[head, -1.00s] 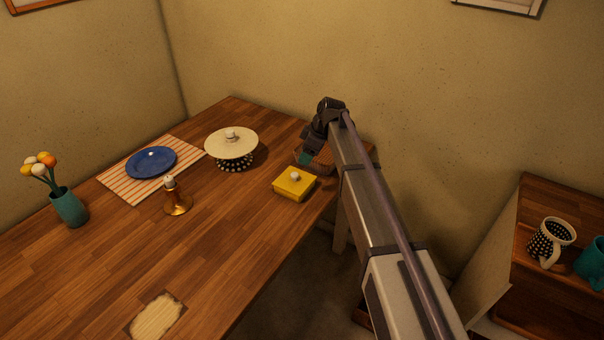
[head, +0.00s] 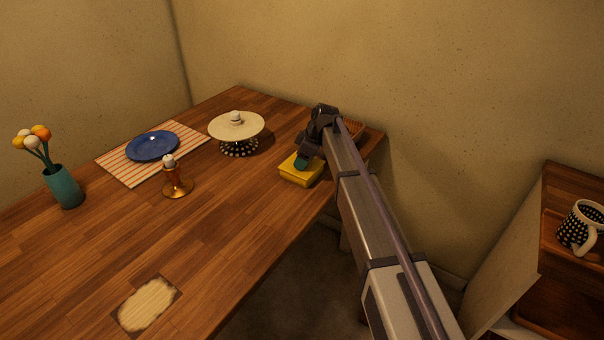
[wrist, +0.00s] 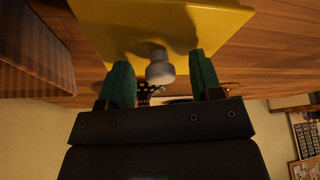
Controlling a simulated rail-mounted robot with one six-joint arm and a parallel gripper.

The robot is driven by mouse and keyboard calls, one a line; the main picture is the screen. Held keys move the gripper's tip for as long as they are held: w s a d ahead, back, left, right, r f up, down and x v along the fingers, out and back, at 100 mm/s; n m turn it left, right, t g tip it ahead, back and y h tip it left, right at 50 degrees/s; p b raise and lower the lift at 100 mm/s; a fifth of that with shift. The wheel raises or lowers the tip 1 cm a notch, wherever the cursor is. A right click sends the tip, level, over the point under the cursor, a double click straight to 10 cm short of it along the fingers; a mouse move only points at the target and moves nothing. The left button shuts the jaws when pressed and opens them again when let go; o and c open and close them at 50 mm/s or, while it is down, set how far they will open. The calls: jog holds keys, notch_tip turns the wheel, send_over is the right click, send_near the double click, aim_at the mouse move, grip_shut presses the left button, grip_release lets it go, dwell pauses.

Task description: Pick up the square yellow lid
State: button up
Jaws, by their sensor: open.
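The square yellow lid (head: 296,166) sits on top of a low square yellow box near the right edge of the wooden table (head: 215,215). In the wrist view the yellow lid (wrist: 120,28) fills the top, with its round whitish knob (wrist: 160,68) in the middle. My gripper (head: 302,162) is over the lid, hiding the knob in the head view. In the wrist view my gripper (wrist: 163,80) is open, its two teal fingers one on each side of the knob, with visible gaps between them and it.
A copper candle holder (head: 177,186), blue plate (head: 152,146) and teal vase (head: 63,187) are farther left. A wooden slatted object (head: 354,131) lies behind my gripper.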

jog(key=shift+r, duration=0.1)
jog(key=c, duration=1)
jog(key=shift+r, duration=0.1)
